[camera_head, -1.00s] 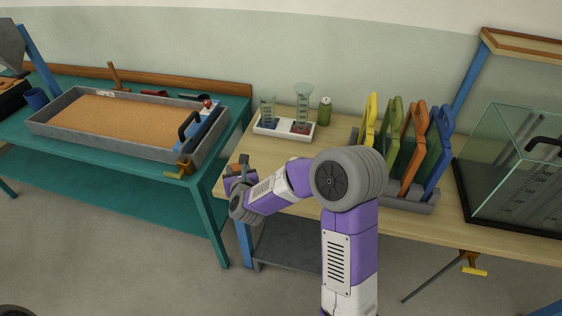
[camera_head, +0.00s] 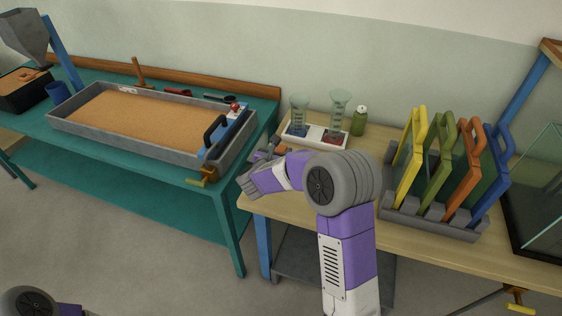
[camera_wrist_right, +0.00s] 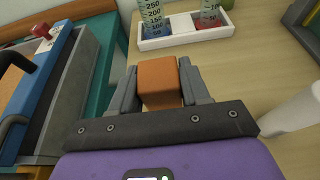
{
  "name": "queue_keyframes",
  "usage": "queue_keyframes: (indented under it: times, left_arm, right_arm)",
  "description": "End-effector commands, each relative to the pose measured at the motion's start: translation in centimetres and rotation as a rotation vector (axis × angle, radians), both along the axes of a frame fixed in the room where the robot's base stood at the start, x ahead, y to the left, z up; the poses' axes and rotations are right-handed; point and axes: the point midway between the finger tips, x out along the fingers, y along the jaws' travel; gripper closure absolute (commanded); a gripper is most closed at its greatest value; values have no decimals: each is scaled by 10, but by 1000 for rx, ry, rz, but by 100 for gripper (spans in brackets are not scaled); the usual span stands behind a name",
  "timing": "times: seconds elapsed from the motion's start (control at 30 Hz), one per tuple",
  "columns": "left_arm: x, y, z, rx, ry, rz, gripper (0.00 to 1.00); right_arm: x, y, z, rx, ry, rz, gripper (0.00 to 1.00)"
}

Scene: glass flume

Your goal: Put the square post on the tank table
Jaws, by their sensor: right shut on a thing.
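The square post (camera_wrist_right: 158,82) is a short orange-brown block in the right wrist view. My right gripper (camera_wrist_right: 158,92) is shut on it, with one grey finger on each side. In the head view my right gripper (camera_head: 266,153) is over the left end of the light wooden tank table (camera_head: 362,217), and the arm partly hides it. I cannot tell whether the post touches the table top. Only part of my left arm shows at the lower left, and its gripper is out of view.
A white tray (camera_head: 316,136) with two beakers and a green bottle (camera_head: 359,121) stand behind the gripper. A rack (camera_head: 432,219) of coloured frames and a glass tank (camera_head: 545,200) are to the right. A teal table (camera_head: 160,165) with a sand tray is left.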

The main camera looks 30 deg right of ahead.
Motion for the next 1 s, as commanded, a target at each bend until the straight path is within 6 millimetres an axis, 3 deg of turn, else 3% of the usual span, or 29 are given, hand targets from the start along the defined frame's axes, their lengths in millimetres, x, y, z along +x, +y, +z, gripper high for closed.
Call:
queue_keyframes:
  times: [0.2, 0.6, 0.63, 0.7, 0.8, 1.0]
  left_arm:
    - [0, 0, -9, 0, -1, 0, 57]
    - [0, 0, -14, 0, -1, 0, 57]
    - [0, 0, -14, 0, -1, 0, 57]
    - [0, 0, -13, 0, 0, 0, 57]
    - [0, 0, -13, 0, -1, 0, 57]
    - [0, 0, -13, 0, -1, 0, 57]
  right_arm:
    - [0, 0, -31, -1, 2, 0, 92]
    - [0, 0, -34, -1, -1, 0, 92]
    - [0, 0, -35, -1, 1, 0, 53]
    - [0, 0, -34, 0, 1, 0, 42]
    - [0, 0, -34, 0, 1, 1, 29]
    - [0, 0, -33, 0, 1, 1, 29]
